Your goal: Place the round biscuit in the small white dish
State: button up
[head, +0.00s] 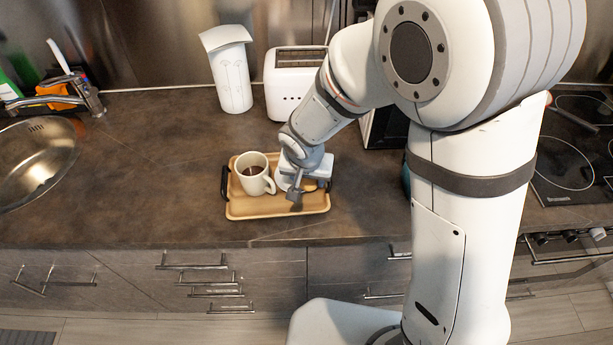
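My gripper (297,190) is low over the right half of a tan tray (265,209) and points down. Its fingers are small and partly covered by my wrist, so I cannot tell whether they are open or shut. A white rounded edge, which looks like the small white dish (282,184), shows just left of the fingers, mostly covered by my wrist. I cannot make out the round biscuit clearly; it may be hidden by my gripper. A white mug (254,174) with dark contents stands upright on the tray's left half, apart from the fingers.
The tray has a dark handle (239,185) on its left. A white toaster (294,83) and a white paper roll (229,75) stand behind. A sink (38,160) is far left and a cooktop (570,155) far right. The counter left of the tray is clear.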

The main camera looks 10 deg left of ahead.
jog(key=shift+o, duration=0.6)
jog(key=shift+r, duration=0.1)
jog(key=shift+r, duration=0.15)
jog(key=v, duration=1.1)
jog(key=shift+s+r, duration=0.2)
jog(key=shift+r, duration=0.2)
jog(key=s+d+r, duration=0.2)
jog(key=s+d, duration=0.1)
jog(key=d, duration=0.5)
jog(key=s+d+r, duration=0.1)
jog(key=s+d, duration=0.2)
jog(key=d, duration=0.5)
jog(key=s+d+r, duration=0.2)
jog(key=s+d, duration=0.1)
jog(key=d, duration=0.5)
jog(key=shift+d+r, duration=0.35)
jog(key=shift+r, duration=0.05)
